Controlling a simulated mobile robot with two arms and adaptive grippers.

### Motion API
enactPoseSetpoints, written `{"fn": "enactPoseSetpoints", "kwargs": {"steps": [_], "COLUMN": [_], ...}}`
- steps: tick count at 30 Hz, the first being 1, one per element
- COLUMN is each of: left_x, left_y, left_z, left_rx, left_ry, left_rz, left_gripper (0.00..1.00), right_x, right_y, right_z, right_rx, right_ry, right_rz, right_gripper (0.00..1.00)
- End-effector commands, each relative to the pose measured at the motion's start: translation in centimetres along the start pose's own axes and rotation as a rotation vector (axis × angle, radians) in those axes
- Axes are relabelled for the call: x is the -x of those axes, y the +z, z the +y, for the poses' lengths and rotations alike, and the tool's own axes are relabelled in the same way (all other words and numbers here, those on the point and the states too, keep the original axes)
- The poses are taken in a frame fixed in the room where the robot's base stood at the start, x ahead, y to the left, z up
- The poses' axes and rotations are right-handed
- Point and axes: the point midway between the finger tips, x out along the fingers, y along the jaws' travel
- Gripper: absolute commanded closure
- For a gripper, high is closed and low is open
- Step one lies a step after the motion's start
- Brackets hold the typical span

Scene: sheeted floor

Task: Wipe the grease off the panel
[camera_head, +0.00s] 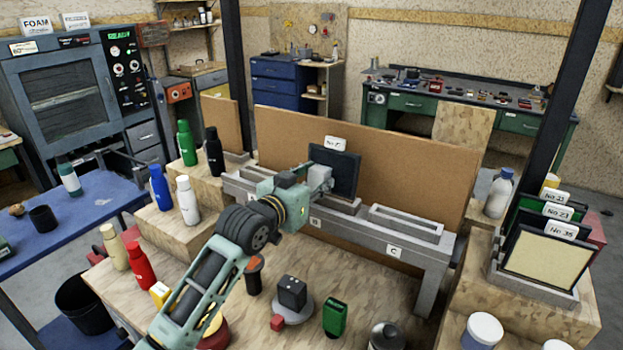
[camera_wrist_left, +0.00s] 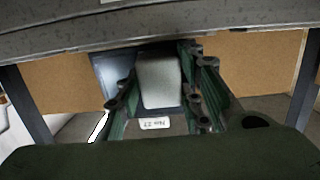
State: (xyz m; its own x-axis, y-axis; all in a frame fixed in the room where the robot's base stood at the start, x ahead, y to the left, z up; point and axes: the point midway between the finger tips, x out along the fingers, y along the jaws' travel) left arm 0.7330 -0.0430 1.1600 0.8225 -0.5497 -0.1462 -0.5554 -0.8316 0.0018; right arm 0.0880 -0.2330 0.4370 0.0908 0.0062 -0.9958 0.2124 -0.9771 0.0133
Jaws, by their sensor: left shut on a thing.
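My left gripper (camera_head: 306,186) is shut on a pale grey wiping block (camera_head: 320,177). The block also shows between the fingers in the left wrist view (camera_wrist_left: 160,82). A dark panel (camera_head: 344,170) with a white number tag (camera_head: 335,143) stands upright in the grey slotted stand (camera_head: 421,250), right behind the block. The block overlaps the panel's left part in the head view; I cannot tell whether they touch. In the left wrist view the panel (camera_wrist_left: 109,68) is largely hidden behind block and fingers. I cannot make out grease on it. My right gripper is not in view.
The stand's slot by label C (camera_head: 394,251) is empty. A rack at right holds several tagged panels (camera_head: 548,257). Bottles, including a white one (camera_head: 187,201) and a red one (camera_head: 140,264), stand left of my arm. A dark cube (camera_head: 292,292) and green container (camera_head: 335,318) stand in front.

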Motion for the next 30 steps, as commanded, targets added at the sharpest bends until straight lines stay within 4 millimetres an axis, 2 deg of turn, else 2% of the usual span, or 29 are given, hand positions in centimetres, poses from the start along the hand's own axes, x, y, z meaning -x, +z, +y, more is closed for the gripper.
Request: {"fn": "enactPoseSetpoints", "kwargs": {"steps": [5,16,26,30], "left_x": [-0.1,-0.3,-0.3,0.3], "left_y": [0.0,0.0,0.0,-0.2], "left_z": [-0.8,-3.9,-4.1,-4.1], "left_rx": [-0.002,-0.002,-0.001,-0.001], "left_ry": [-0.002,-0.002,-0.001,-0.001], "left_rz": [-0.001,-0.001,0.000,0.000], "left_gripper": [0.86,0.86,0.86,0.86], "right_x": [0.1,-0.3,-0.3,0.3], "right_y": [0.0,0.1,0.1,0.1], "right_z": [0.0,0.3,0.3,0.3], "right_rx": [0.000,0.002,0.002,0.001], "right_ry": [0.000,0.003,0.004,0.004], "right_rz": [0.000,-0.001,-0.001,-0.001], "right_gripper": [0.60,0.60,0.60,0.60]}}
